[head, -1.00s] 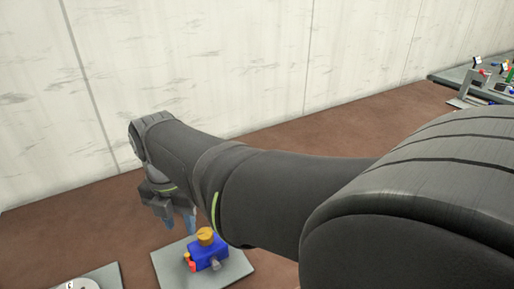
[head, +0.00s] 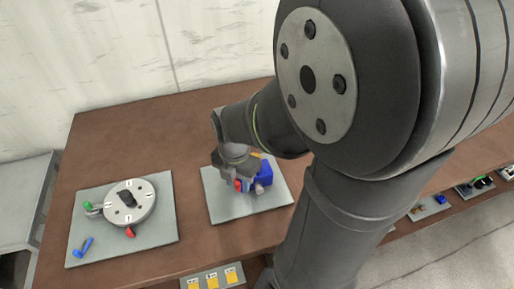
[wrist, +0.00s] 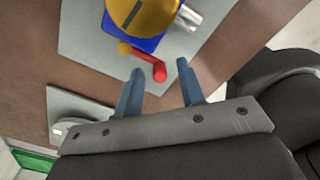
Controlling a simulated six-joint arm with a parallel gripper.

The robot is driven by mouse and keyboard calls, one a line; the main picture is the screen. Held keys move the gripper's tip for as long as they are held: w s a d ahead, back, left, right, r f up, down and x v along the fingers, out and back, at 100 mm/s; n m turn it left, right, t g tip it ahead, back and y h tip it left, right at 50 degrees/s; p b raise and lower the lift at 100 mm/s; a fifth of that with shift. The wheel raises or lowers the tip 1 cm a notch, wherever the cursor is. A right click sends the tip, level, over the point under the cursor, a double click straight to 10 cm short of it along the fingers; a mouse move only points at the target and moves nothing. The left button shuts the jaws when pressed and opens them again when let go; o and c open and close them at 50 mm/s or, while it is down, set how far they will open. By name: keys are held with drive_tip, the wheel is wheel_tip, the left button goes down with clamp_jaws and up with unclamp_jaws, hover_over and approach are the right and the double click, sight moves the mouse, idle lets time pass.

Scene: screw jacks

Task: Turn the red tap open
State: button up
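A red tap handle (wrist: 158,68) sticks out from the blue block (wrist: 148,44), below its round yellow knob (wrist: 143,12) in the wrist view. In the head view the red handle (head: 238,185) and blue block (head: 265,173) show on a grey plate (head: 228,207), partly hidden by my arm. My gripper (wrist: 162,84) is open, its two blue fingers apart. The red handle's end lies between and just beyond the fingertips in the wrist view; I see no contact. In the head view my gripper (head: 236,178) is close over the handle.
Left on the brown table (head: 110,148), another grey plate (head: 155,232) bears a pale round dial (head: 143,207), a green-tipped part (head: 88,206), a red piece (head: 130,232) and a blue handle (head: 84,246). A panel with yellow squares (head: 212,281) is at the front edge.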

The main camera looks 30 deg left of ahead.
clamp_jaws()
idle(0.3)
drive_tip(key=m, duration=0.2)
drive_tip(key=s+a+m, duration=0.1)
drive_tip(key=shift+a+m, duration=0.15)
drive_tip(key=shift+m, duration=0.25)
drive_tip(key=m, duration=0.2)
drive_tip(key=a+m, duration=0.1)
drive_tip(key=shift+s+a+m, duration=0.15)
drive_tip(key=shift+a+m, duration=0.05)
drive_tip(key=shift+m, duration=0.2)
drive_tip(key=m, duration=0.1)
drive_tip(key=a+m, duration=0.1)
drive_tip(key=m, duration=0.1)
drive_tip(key=a+m, duration=0.1)
drive_tip(key=m, duration=0.1)
drive_tip(key=shift+w+a+m, duration=0.2)
drive_tip(key=shift+a+m, duration=0.05)
drive_tip(key=shift+m, duration=0.65)
drive_tip(key=shift+w+a+m, duration=0.25)
drive_tip(key=shift+a+m, duration=0.05)
drive_tip(key=shift+m, duration=0.6)
drive_tip(key=shift+w+a+m, duration=0.2)
drive_tip(key=shift+a+m, duration=0.05)
drive_tip(key=shift+m, duration=0.65)
